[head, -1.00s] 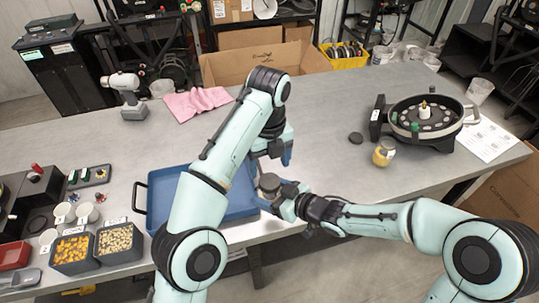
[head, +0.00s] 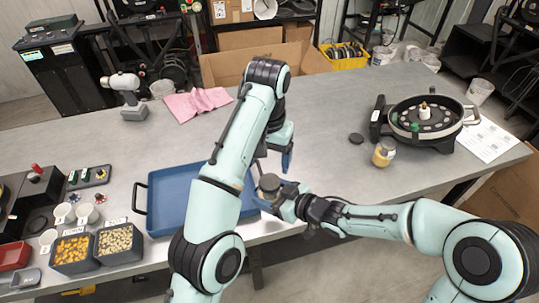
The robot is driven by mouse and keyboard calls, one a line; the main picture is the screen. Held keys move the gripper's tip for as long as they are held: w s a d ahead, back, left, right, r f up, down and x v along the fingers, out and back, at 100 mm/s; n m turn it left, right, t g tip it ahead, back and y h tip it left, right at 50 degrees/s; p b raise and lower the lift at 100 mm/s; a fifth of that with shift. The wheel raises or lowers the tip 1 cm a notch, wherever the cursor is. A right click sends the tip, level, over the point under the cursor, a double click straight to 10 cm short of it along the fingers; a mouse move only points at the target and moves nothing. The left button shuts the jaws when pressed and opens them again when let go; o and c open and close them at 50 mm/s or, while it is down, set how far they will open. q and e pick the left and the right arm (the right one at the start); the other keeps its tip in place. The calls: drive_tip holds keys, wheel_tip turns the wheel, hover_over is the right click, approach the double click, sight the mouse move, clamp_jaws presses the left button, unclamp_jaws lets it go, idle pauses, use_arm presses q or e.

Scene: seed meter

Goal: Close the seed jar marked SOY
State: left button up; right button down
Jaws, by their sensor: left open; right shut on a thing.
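My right gripper (head: 279,200) is shut on a small jar with a dark round top (head: 268,183), held over the right edge of the blue tray. No marking can be read on it, and the fingers hide part of its side. My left gripper (head: 273,164) is open, just above and behind that jar, with its fingers pointing down. I cannot tell whether it touches the jar. Another jar with yellow contents (head: 383,154) stands on the table to the right; its label cannot be read. A loose black lid (head: 357,138) lies near it.
The blue tray (head: 165,190) lies at the front, partly behind my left arm. A round seed meter (head: 425,125) stands at the right. Two seed bins (head: 120,258), cups and a small tray are at the left. A pink cloth (head: 197,102) lies behind. The middle table is clear.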

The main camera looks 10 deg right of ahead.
sight(269, 181)
use_arm(q)
drive_tip(key=n, duration=0.7)
drive_tip(key=shift+s+d+r, duration=0.1)
drive_tip(key=shift+s+r, duration=0.1)
drive_tip(key=shift+r, duration=0.2)
drive_tip(key=shift+f, duration=0.15)
drive_tip(key=shift+f, duration=3.85)
drive_tip(key=c, duration=1.1)
drive_tip(key=o, duration=1.2)
drive_tip(key=shift+r, duration=2.25)
